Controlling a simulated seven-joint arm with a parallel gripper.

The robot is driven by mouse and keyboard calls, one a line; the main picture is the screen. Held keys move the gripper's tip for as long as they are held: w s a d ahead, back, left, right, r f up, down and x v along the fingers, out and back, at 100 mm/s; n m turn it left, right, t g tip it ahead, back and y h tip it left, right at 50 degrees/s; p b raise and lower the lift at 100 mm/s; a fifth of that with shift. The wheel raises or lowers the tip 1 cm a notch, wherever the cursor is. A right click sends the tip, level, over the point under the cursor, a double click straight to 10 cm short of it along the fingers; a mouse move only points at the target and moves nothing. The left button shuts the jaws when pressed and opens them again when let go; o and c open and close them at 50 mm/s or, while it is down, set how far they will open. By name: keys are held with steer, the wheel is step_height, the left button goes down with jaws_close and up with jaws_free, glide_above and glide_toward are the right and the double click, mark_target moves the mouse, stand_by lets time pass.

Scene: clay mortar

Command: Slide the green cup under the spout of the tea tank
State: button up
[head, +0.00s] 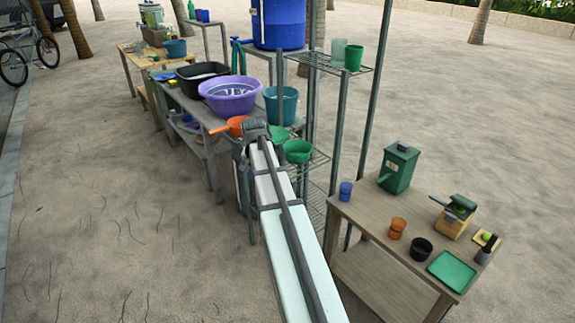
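A solid green cup (353,58) stands upright on the top shelf of a wire rack (322,65), beside a paler, translucent green cup (338,50). A large blue barrel (278,24) with a blue tap (240,42) on its left stands behind the rack. A small silvery tank (151,14) stands on the far table at the top left; its spout is too small to make out. I cannot tell which vessel is the tea tank. My arm reaches up from the bottom centre to an elbow near the rack; my gripper is hidden beyond it.
A purple basin (230,95), black tub (203,78) and teal bucket (281,105) crowd the tables behind my arm. The right table (365,205) holds a blue cup (345,191), orange cup (397,228), black bowl (421,248) and dark green box (398,168). Open sand lies left.

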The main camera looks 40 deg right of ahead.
steer(key=s+a+f+n+t+y, duration=0.15)
steer(key=a+n, duration=0.25)
steer(key=a, duration=0.8)
steer(key=s+a+n, duration=0.2)
steer(key=a+n, duration=0.3)
steer(key=a, duration=0.7)
steer(key=s+d+f+m+h, duration=0.1)
steer(key=s+d+f+m, duration=0.3)
steer(key=d, duration=1.3)
steer(key=s+d+f+m+h, duration=0.1)
steer(key=s+d+m, duration=0.4)
steer(key=d, duration=1.3)
steer(key=s+d+f+m+h, duration=0.25)
steer(key=s+d, duration=0.45)
steer(key=d, duration=1)
steer(key=w+d+m+g+h, duration=0.1)
steer(key=d+m, duration=0.5)
steer(key=d, duration=0.6)
steer(key=shift+r+g+h, duration=0.3)
steer(key=shift+g, duration=0.55)
steer(key=shift+w+f, duration=0.1)
steer(key=shift+f, duration=0.1)
